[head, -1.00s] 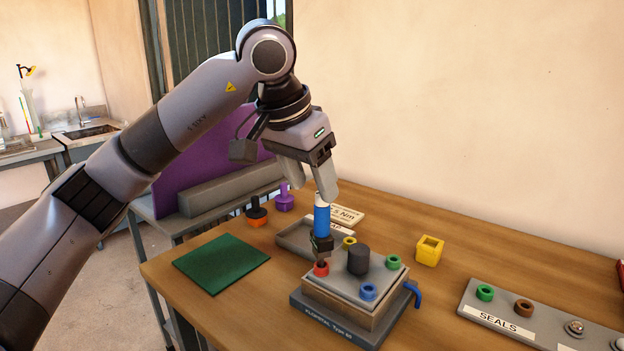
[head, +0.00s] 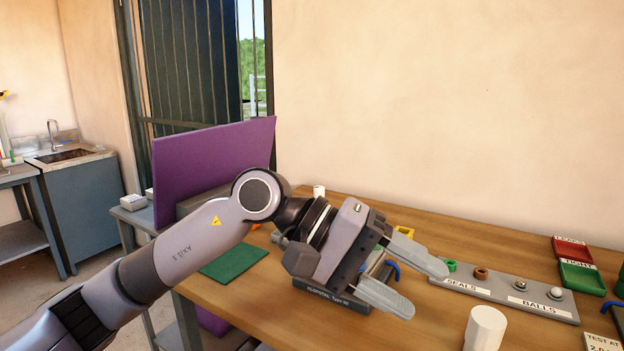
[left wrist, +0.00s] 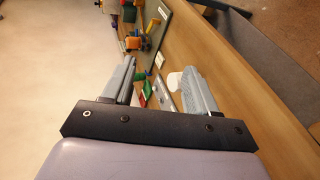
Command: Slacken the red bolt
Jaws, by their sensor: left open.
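The red bolt is hidden in the head view behind my left gripper and wrist. Of the fixture (head: 335,297) that carries it, only the labelled front edge and small parts show. My left gripper (head: 428,290) is in front of the fixture, tilted, its fingers pointing right and down over the table. The two fingers are spread apart with nothing between them. The left wrist view also shows the open fingers (left wrist: 159,68). My right gripper is not in view.
A green mat (head: 235,260) lies left of the fixture. To the right are a seals and balls rack (head: 456,287), a white cylinder (head: 485,328), a red tray (head: 572,247) and a green tray (head: 582,276). A purple panel (head: 212,165) stands behind the arm.

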